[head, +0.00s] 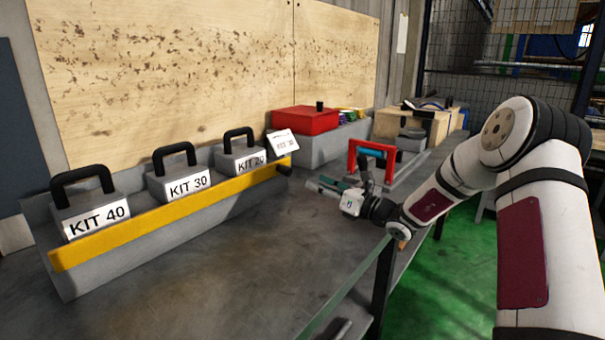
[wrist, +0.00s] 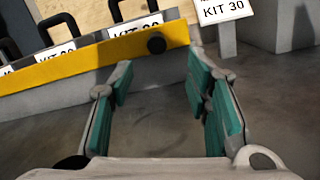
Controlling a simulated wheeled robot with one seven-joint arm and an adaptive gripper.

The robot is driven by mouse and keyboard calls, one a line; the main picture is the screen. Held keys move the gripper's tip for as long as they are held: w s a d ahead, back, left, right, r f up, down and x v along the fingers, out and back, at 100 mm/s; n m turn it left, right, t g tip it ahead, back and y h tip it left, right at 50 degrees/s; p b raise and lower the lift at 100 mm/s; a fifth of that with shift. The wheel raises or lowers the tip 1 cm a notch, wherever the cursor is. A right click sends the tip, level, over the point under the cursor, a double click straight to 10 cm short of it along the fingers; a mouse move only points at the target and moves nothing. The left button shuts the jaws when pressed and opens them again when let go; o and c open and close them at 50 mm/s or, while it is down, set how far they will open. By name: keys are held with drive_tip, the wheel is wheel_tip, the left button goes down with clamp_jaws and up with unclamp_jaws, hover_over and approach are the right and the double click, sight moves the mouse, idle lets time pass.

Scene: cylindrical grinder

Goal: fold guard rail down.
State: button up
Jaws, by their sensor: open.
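The guard rail (head: 140,225) is a yellow bar along the front of a grey rack (head: 70,280). It stands raised, across the lower fronts of the kits. In the wrist view the rail (wrist: 90,63) runs across the top, with a black round knob (wrist: 156,43) near its right end. My gripper (head: 322,186) is to the right of the rail's right end, over the table and apart from it. In the wrist view my gripper (wrist: 158,78) is open and empty. Its teal-padded fingers point toward the knob end of the rail, and the knob shows between and beyond the fingertips.
Kits with black handles, KIT 40 (head: 88,207), KIT 30 (head: 180,177) and KIT 20 (head: 240,155), stand in the rack. A KIT 30 sign (head: 284,143) stands by the rail's right end. A red box (head: 302,120) is behind. The table front (head: 200,290) is clear.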

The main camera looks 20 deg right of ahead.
sight(290, 172)
drive_tip(key=s+p, duration=0.1)
drive_tip(key=p, duration=0.2)
drive_tip(key=d+r+g+p, duration=0.1)
drive_tip(key=p, duration=0.3)
drive_tip(key=s+d+p, duration=0.1)
drive_tip(key=p, duration=0.3)
drive_tip(key=shift+s+r, duration=0.3)
drive_tip(key=shift+s, duration=0.05)
drive_tip(key=x, duration=0.4)
drive_tip(key=b+x, duration=0.1)
drive_tip(key=x, duration=0.8)
drive_tip(key=shift+w+a+f, duration=0.25)
drive_tip(key=shift+w+f, duration=0.1)
clamp_jaws()
